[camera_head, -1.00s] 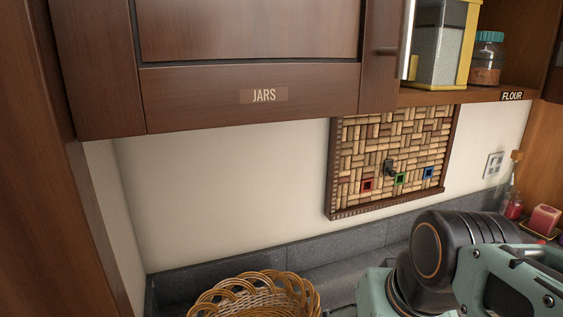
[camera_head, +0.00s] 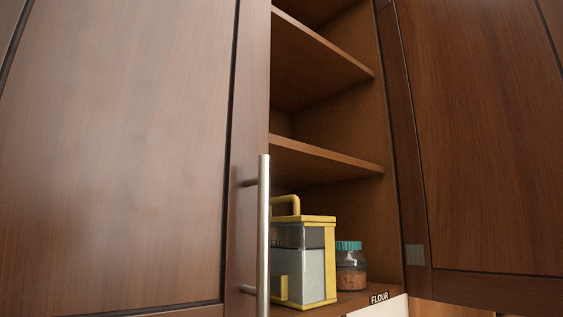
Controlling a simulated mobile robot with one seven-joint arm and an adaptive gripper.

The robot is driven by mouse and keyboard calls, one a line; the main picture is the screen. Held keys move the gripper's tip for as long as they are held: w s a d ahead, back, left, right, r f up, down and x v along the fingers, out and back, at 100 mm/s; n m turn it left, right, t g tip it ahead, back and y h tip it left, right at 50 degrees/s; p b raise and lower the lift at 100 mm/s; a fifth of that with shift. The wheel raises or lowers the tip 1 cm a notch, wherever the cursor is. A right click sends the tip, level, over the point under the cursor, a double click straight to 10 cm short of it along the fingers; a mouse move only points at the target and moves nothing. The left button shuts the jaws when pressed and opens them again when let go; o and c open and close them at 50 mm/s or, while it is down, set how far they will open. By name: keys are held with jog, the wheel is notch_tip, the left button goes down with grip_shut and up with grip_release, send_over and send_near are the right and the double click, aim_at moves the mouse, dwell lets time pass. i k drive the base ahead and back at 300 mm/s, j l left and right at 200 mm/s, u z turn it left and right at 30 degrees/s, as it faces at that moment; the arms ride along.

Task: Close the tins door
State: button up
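No label reading tins can be read in the camera_head view, so I cannot tell which door is the tins door. A wooden cabinet door (camera_head: 480,140) on the right stands beside an open shelf compartment (camera_head: 330,165). I cannot tell whether this door belongs to that compartment. A small grey square (camera_head: 414,255) sits at its lower left edge. Another wooden door (camera_head: 120,150) fills the left, with a vertical metal bar handle (camera_head: 264,235) at its right side. My gripper is out of view.
On the lowest shelf stand a yellow-framed container (camera_head: 305,262) and a jar with a teal lid (camera_head: 350,268). The FLOUR label (camera_head: 380,298) is on the shelf's front edge. The upper shelves (camera_head: 320,60) look empty where visible.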

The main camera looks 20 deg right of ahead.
aim_at(475, 87)
jog(key=l+u, duration=0.3)
jog(key=k+l+u, duration=0.15)
jog(key=l+u, duration=0.2)
jog(key=k+l+u, duration=0.25)
jog(key=k+l, duration=0.15)
jog(key=l, duration=0.2)
jog(key=k+l, duration=0.25)
jog(key=l, duration=0.2)
jog(key=k+l+u, duration=0.1)
jog(key=k+l, duration=0.2)
jog(key=l, duration=0.15)
jog(key=k+l, duration=0.3)
jog(key=l, duration=0.15)
